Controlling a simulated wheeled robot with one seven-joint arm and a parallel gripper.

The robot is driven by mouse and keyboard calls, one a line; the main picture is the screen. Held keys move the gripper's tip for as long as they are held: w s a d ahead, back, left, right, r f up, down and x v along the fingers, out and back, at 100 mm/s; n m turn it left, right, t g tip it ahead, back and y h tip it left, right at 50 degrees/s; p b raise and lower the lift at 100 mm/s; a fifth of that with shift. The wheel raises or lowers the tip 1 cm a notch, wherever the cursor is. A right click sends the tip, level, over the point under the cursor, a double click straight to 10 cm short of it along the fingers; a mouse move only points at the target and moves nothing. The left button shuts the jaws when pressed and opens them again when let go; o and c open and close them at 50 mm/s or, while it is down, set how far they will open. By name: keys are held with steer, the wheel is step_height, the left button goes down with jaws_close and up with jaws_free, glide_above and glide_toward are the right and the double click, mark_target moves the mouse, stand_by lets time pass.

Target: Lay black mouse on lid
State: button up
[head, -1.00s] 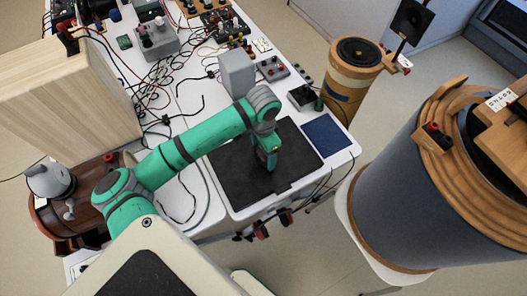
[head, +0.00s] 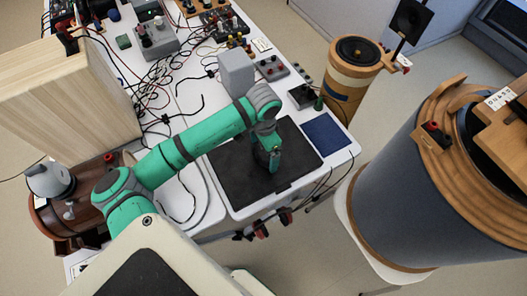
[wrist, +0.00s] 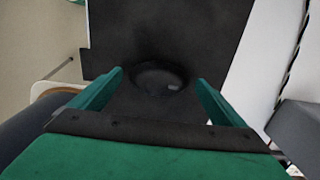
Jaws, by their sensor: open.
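The lid looks to be the flat black panel (head: 232,178) lying on the white table's near end; it also shows in the wrist view (wrist: 215,25). The black mouse (wrist: 158,79) is a dark rounded shape over the panel, between my fingertips in the wrist view. Dark on dark, its exact contact with the panel is hard to tell. My gripper (head: 274,166) points down low over the panel's middle. Its green fingers (wrist: 159,77) are spread, with visible gaps on both sides of the mouse.
A dark blue square (head: 326,135) lies right of the panel. A grey box (head: 237,73) stands behind it. Cables and small devices crowd the table's far part. A large grey cylinder with wooden rings (head: 410,205) stands to the right.

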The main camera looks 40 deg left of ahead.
step_height(320, 180, up, 11)
steer(key=shift+r, duration=0.2)
stand_by(0.7)
